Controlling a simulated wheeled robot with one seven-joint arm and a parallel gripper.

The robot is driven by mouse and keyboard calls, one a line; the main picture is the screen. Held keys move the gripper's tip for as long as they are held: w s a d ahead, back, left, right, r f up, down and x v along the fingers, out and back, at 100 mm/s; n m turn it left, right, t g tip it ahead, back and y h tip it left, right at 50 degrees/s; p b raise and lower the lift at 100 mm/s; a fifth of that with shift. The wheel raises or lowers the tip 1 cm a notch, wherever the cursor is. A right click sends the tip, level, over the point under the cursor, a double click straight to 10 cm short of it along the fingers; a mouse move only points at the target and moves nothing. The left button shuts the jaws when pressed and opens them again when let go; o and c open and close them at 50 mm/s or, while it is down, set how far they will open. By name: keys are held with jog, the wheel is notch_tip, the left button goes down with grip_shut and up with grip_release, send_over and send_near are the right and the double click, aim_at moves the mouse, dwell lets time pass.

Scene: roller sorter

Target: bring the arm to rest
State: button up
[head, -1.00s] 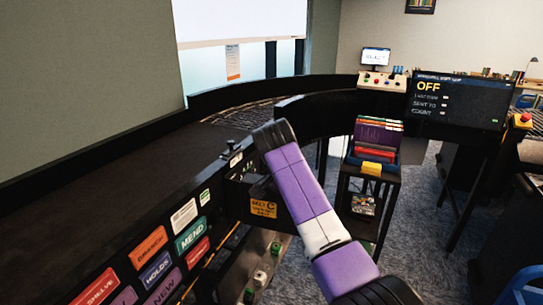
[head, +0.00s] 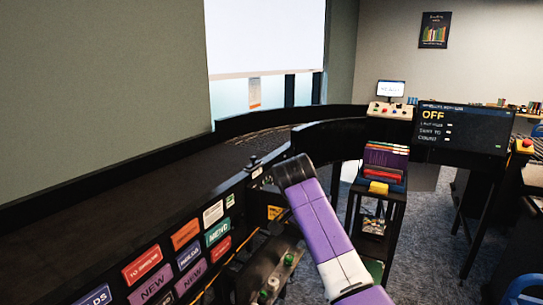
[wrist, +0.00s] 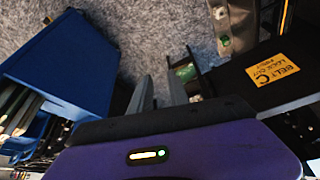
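My purple and white arm (head: 318,222) reaches up the middle of the head view, its dark joint beside the conveyor's side wall. My gripper (wrist: 158,80) shows in the wrist view as two grey fingers with a gap between them. Carpet shows through the gap, and nothing is held. In the head view the arm hides the gripper. A blue bin (wrist: 62,68) is left of the fingers in the wrist view, apart from them. A dark panel with a yellow belt label (wrist: 274,71) is to their right.
The dark conveyor (head: 130,190) runs along the left, with coloured labels on its side. A black cart (head: 379,200) with books in a bin stands right of my arm. A display (head: 462,128) reading OFF is behind it. Carpet (head: 425,240) is open at right.

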jog(key=w+a+r+n+t+y, duration=0.35)
jog(key=w+a+n+t, duration=0.25)
jog(key=w+t, duration=0.25)
jog(key=s+d+f+n+t+y, duration=0.1)
jog(key=s+d+f+n+t, duration=0.3)
jog(key=s, duration=0.6)
jog(key=s+a+f+m+t+y, duration=0.1)
jog(key=s+f+y, duration=0.1)
jog(key=s+f, duration=0.6)
jog(key=s+d+h, duration=0.1)
jog(key=s+d, duration=0.2)
jog(key=s, duration=1.2)
jog(key=s+d+r+g+h, duration=0.1)
jog(key=s+d, duration=0.3)
jog(key=s, duration=1.1)
jog(key=s+d+h, duration=0.1)
jog(key=s+d, duration=0.3)
jog(key=s, duration=1.1)
jog(key=shift+s+d+r+g, duration=0.15)
jog(key=shift+s+r+g, duration=0.15)
jog(key=shift+s+g, duration=0.05)
